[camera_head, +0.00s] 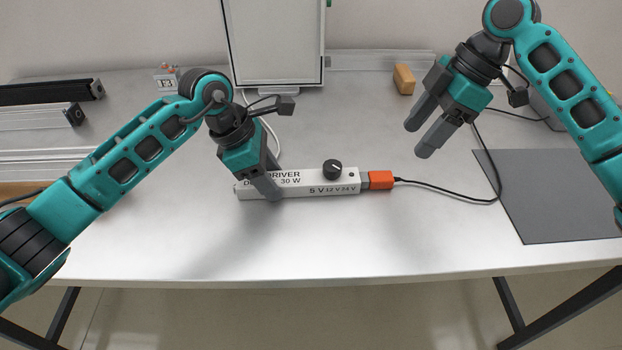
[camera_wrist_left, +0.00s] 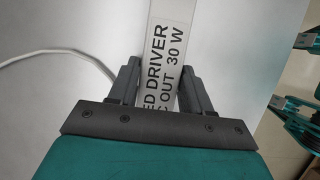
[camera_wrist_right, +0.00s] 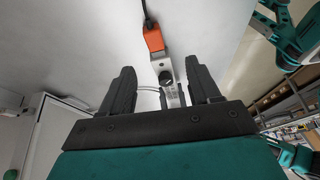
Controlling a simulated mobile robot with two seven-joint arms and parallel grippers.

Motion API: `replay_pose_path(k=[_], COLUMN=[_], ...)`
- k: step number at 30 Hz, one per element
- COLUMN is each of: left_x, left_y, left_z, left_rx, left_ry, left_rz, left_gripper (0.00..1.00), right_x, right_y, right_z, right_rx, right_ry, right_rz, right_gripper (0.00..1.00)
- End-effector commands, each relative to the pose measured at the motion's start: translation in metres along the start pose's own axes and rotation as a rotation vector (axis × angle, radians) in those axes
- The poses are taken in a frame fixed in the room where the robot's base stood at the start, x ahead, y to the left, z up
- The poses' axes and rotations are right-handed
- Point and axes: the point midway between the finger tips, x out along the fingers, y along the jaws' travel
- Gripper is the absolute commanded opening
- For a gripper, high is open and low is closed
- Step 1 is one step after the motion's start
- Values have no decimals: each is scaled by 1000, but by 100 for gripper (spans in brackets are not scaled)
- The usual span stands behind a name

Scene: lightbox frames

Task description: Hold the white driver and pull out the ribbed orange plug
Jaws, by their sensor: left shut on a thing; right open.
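The white driver (camera_head: 318,184) is a long box lying on the table, with black lettering and a black knob (camera_head: 332,169) on top. My left gripper (camera_head: 272,186) is shut on its left part; the left wrist view shows the driver (camera_wrist_left: 170,45) between the two fingers. The orange plug (camera_head: 380,180) sits at the driver's right end, with a grey part between them and a black cable leaving it to the right. My right gripper (camera_head: 420,140) is open and empty, raised above the table to the right of the plug. The right wrist view shows the plug (camera_wrist_right: 154,40) beyond its fingers.
A dark grey mat (camera_head: 550,195) lies at the right, with the black cable (camera_head: 450,195) curving near its left edge. A white-fronted panel (camera_head: 275,45), a wooden block (camera_head: 404,79) and metal profiles (camera_head: 40,118) stand or lie further back. The table front is clear.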

Motion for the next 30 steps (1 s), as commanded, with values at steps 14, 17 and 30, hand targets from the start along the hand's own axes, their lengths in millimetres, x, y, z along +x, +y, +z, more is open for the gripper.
replay_pose_path(k=[14,17,30], left_x=[0,0,0], left_y=[0,0,0], left_z=[0,0,0], left_rx=[0,0,0], left_ry=[0,0,0], left_rz=[0,0,0], left_gripper=[10,10,10], right_x=[7,17,61], right_y=[9,9,9], right_z=[8,8,8], right_rx=[-60,-60,-60], right_ry=[-18,-17,-17], right_rz=[10,11,11], right_gripper=[62,62,62])
